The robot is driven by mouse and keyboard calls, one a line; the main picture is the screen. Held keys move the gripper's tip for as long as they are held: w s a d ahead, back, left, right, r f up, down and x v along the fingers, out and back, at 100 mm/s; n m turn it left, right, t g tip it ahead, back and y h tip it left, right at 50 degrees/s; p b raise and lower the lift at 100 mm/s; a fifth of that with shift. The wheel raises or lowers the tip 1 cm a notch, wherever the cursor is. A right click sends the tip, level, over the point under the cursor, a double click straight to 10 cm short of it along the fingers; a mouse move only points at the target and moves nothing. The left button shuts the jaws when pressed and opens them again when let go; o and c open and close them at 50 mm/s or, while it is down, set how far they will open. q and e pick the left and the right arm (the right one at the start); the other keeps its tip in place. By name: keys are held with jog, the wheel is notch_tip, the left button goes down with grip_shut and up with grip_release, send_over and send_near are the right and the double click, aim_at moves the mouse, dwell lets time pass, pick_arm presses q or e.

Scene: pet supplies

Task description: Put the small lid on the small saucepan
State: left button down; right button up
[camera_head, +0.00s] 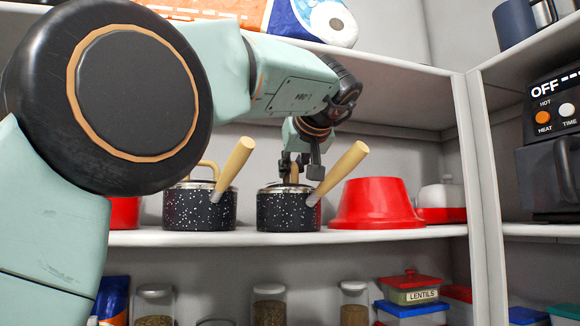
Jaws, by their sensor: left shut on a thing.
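The small saucepan (288,212) is black with white speckles and stands on the middle shelf, its wooden handle (345,170) slanting up to the right. The small lid (284,187) is at the saucepan's rim and looks level; I cannot tell whether it is fully seated. My left gripper (299,168) points down over this pan and is shut on the lid's wooden grip (294,172), which its fingers partly hide. My right gripper is not in view.
A similar speckled saucepan (198,209) with a wooden handle and a lid stands close on the left. A red bowl (375,203), upside down, stands close on the right. Jars and boxes fill the lower shelf.

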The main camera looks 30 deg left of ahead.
pick_arm(q)
jog(key=shift+s+r, duration=0.1)
jog(key=shift+s, duration=0.1)
jog(key=c, duration=1.5)
grip_release()
jog(key=shift+s+r, duration=0.1)
jog(key=shift+s, duration=0.25)
jog(key=shift+o, duration=1)
jog(key=shift+w, duration=0.25)
jog(key=shift+w+f, duration=0.2)
jog(key=shift+w, duration=0.05)
jog(key=shift+s+d+r, duration=0.2)
jog(key=shift+s, duration=0.15)
jog(key=v, duration=0.6)
jog(key=shift+d, duration=0.1)
jog(key=shift+s+d+r, duration=0.1)
jog(key=shift+d, duration=0.25)
jog(key=shift+s+a, duration=0.1)
jog(key=shift+a, duration=0.15)
